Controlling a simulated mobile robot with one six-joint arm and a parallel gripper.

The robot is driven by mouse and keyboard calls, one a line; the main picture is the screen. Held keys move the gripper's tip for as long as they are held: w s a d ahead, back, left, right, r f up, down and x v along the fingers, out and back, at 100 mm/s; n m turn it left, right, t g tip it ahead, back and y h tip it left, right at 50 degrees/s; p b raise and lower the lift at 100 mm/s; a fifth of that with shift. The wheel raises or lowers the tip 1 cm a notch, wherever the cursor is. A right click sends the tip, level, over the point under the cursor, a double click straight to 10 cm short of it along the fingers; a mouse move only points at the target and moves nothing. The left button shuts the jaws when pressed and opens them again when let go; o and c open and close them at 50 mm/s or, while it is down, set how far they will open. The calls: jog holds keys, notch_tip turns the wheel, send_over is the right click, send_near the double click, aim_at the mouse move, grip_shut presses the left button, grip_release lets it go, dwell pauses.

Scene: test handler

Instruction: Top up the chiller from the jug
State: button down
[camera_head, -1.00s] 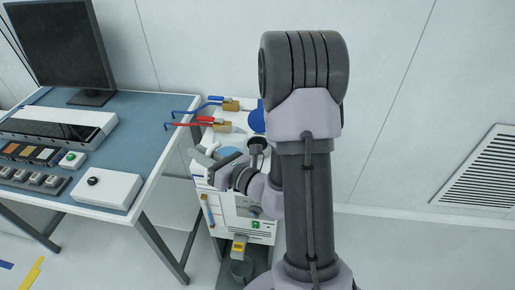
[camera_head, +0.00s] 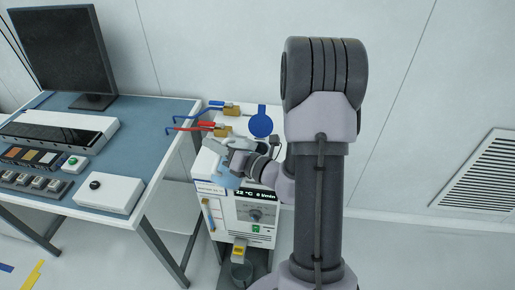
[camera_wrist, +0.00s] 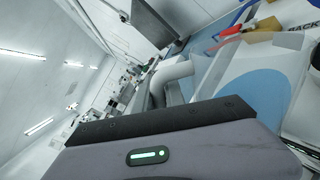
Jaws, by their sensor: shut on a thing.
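The chiller (camera_head: 262,232) is a white box with a lit display reading 22 °C and 6 l/min. A round blue lid (camera_head: 261,123) stands up on its top. My gripper (camera_head: 236,158) is shut on the jug above the chiller's front top edge. The pale, see-through jug (camera_head: 226,179) shows blue below the gripper, and it looks tilted. In the wrist view the jug's blue body (camera_wrist: 252,98) and pale handle (camera_wrist: 172,78) show beyond the gripper's dark edge. The fill opening and the jug's spout are hidden, so I cannot tell whether liquid runs.
Blue and red hoses with brass fittings (camera_head: 222,130) sit at the chiller's back left. A blue-topped bench (camera_head: 135,150) with a monitor (camera_head: 63,48) and control boxes stands close on the left. A dark container (camera_head: 241,271) is low at the chiller's front. Floor at right is clear.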

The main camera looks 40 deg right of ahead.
jog(key=shift+w+d+m, duration=0.1)
jog(key=shift+d+m, duration=0.15)
jog(key=shift+m, duration=0.05)
jog(key=shift+f, duration=0.1)
jog(key=shift+d, duration=0.15)
jog(key=shift+p, duration=0.3)
jog(key=shift+w+d+m+p, duration=0.2)
jog(key=shift+d+m+p, duration=0.4)
jog(key=shift+m+p, duration=0.25)
jog(key=shift+w+d+r+m+p, duration=0.1)
jog(key=shift+d+r+m+p, duration=0.5)
jog(key=shift+r+p, duration=0.2)
dwell(1.7)
